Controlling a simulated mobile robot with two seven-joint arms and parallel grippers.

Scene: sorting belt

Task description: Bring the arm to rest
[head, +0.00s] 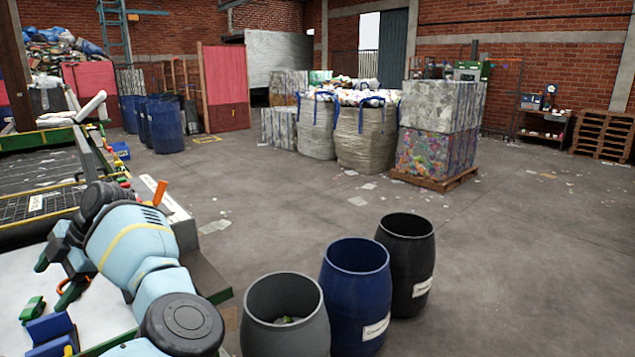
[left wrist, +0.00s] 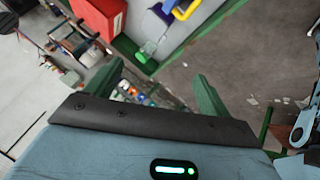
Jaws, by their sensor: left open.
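My left arm (head: 135,240), pale blue with dark joints, reaches over the white sorting surface (head: 105,300) at the lower left of the head view. My left gripper (head: 55,278) is at its far end, above the left part of that surface. Its two green fingers stand wide apart in the left wrist view (left wrist: 157,78), with nothing held between them. My right gripper does not show in either view.
A grey barrel (head: 285,318), a blue barrel (head: 356,290) and a black barrel (head: 407,262) stand right of the arm. A green item (head: 33,309) and a blue item (head: 50,328) lie near the gripper. A red box (left wrist: 97,14) shows in the wrist view. Open floor (head: 520,260) lies right.

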